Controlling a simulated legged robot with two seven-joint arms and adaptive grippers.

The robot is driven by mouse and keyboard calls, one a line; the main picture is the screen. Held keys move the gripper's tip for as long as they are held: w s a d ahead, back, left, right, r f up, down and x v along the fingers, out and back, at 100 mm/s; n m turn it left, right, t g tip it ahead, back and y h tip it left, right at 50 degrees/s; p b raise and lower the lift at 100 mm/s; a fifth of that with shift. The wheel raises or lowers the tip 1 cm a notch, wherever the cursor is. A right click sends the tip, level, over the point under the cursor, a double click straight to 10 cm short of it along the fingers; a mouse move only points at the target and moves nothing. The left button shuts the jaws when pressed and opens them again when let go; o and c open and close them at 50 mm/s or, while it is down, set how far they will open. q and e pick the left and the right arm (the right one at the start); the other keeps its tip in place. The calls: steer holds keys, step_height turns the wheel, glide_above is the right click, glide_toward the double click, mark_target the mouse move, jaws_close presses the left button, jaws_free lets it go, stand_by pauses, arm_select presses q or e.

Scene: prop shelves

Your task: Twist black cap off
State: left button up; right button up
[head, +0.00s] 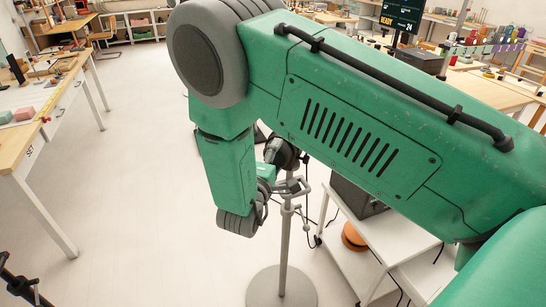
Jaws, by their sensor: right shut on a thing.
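My right arm comes in from the right and folds down in front of a grey stand. My right gripper (286,177) is small and partly hidden behind my wrist at the top of the stand. A dark rounded part (284,152), which looks like the black cap, sits at the stand's head beside the gripper. The gripper is shut at this part, but my arm hides the exact contact. I cannot tell whether the cap has turned. My left gripper is not in view.
The stand's pole (284,245) rises from a round base (266,288). A white cart (385,240) with a dark box (352,196) and an orange round thing (353,237) stands just right. A wooden-topped table (35,130) is at left. The pale floor (140,200) between is clear.

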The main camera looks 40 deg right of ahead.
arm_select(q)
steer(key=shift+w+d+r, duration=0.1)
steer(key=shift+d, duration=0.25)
arm_select(e)
steer(key=shift+s+a, duration=0.15)
steer(key=shift+a, duration=0.1)
stand_by(0.7)
steer(key=shift+s+a, duration=0.1)
steer(key=shift+a, duration=0.15)
stand_by(0.5)
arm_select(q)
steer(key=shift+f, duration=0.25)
arm_select(e)
steer(key=shift+s+a+f, duration=0.15)
steer(key=shift+s+a, duration=0.1)
steer(key=shift+a, duration=0.2)
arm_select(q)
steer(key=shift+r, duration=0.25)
arm_select(e)
steer(key=v, duration=0.2)
steer(key=shift+s+a+f, duration=0.1)
steer(key=shift+s+a, duration=0.1)
steer(key=shift+a, duration=0.1)
stand_by(0.3)
steer(key=shift+v, duration=1.95)
